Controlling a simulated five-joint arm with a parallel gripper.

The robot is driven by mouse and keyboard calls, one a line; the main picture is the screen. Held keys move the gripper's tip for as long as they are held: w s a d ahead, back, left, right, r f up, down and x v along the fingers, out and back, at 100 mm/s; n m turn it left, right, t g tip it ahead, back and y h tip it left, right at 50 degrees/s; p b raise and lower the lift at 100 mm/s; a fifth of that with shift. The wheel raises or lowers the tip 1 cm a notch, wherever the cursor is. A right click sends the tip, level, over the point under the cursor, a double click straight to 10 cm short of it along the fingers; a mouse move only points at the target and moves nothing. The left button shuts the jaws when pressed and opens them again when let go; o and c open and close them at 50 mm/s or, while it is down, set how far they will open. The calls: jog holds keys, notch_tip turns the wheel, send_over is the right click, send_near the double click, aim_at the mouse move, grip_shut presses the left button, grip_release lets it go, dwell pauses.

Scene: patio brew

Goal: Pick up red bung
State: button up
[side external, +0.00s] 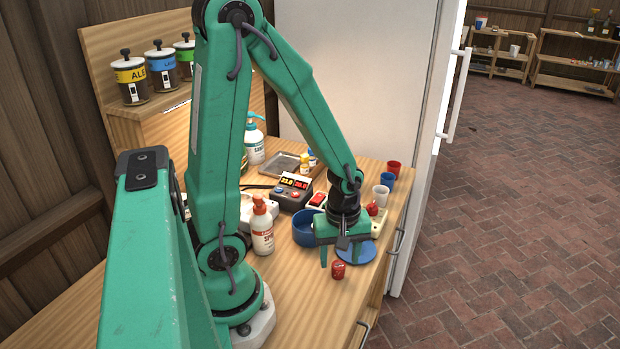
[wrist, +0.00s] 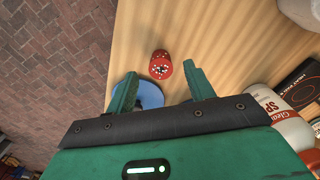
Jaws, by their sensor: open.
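The red bung (side external: 338,271) is a small red plug standing on the wooden worktop, near its front edge. In the wrist view the bung (wrist: 160,68) shows a speckled top and lies level with the gap between the fingertips, slightly beyond them. My gripper (side external: 340,256) is open and empty, pointing down above the worktop just behind the bung in the side view. Both green fingers show in the wrist view (wrist: 160,76), one on each side of the gap. I see no contact between fingers and bung.
Red, blue and white cups (side external: 380,195) and a controller (side external: 290,190) stand behind. The worktop before the bung is clear.

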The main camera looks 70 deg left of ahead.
aim_at(339, 264)
jog(key=shift+f, duration=1.65)
jog(key=c, duration=1.1)
jog(key=shift+a+r, duration=0.1)
jog(key=shift+r, duration=4.95)
